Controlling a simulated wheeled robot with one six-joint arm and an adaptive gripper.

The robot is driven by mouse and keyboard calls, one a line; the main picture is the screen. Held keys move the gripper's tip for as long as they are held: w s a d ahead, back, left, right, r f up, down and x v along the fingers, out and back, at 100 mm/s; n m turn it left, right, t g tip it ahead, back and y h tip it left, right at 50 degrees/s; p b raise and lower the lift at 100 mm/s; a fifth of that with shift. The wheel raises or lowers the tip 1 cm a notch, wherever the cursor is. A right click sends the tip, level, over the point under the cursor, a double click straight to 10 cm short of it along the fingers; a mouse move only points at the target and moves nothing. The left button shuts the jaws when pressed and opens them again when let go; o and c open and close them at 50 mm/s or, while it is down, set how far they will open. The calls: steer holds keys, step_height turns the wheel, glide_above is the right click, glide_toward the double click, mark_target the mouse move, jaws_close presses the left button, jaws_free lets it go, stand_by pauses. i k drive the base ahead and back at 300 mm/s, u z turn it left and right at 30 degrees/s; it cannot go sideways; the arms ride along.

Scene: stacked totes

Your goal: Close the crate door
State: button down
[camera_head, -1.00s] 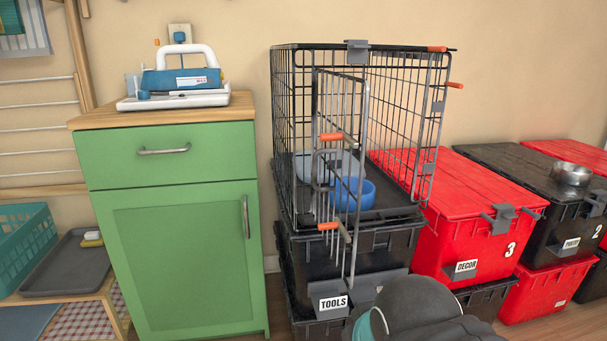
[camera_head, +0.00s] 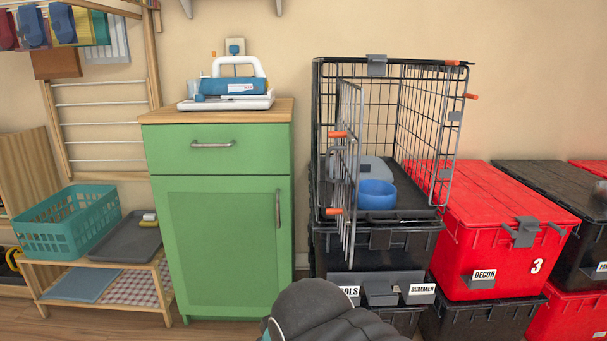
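A black wire crate (camera_head: 387,62) stands on stacked black totes right of the green cabinet. Its wire door (camera_head: 348,170) is swung open toward me, hinged at the crate's left front side, with orange-tipped latch handles (camera_head: 337,134) on it. My gripper's fingers are not in view.
Black totes (camera_head: 375,242) support the crate; one label reads SUMMER. A red tote (camera_head: 500,240) labelled DECOR stands close on the right. The green cabinet (camera_head: 225,240) stands left of the door, with a blue and white appliance (camera_head: 235,87) on top. A low shelf with a teal basket (camera_head: 65,222) is farther left.

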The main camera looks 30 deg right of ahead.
mark_target(338, 154)
steer(key=k, duration=0.75)
steer(key=z, duration=0.85)
steer(key=i, duration=0.5)
steer(key=z, duration=0.1)
